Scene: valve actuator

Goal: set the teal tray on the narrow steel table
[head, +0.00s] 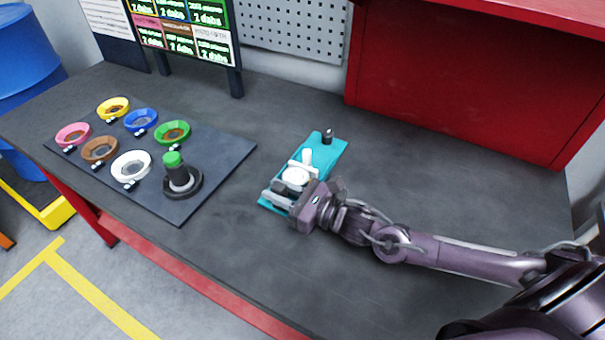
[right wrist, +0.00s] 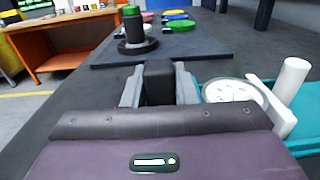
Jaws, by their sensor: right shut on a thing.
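The teal tray (head: 332,150) lies on the dark grey workbench (head: 400,165) in the middle of the head view. It carries white parts, including a round one (head: 295,178), and a dark upright post (head: 327,136) at its far end. My right gripper (head: 277,192) is at the tray's near end. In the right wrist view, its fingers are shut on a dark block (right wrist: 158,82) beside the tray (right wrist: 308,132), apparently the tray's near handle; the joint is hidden. I cannot make out a narrow steel table. My left gripper is not in view.
On the left, a dark mat (head: 215,170) holds several coloured rings and a green-topped post (head: 176,170). A red cabinet (head: 440,95) stands at the back right. An orange table (right wrist: 65,42) stands in the right wrist view. Bare bench lies between mat and tray.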

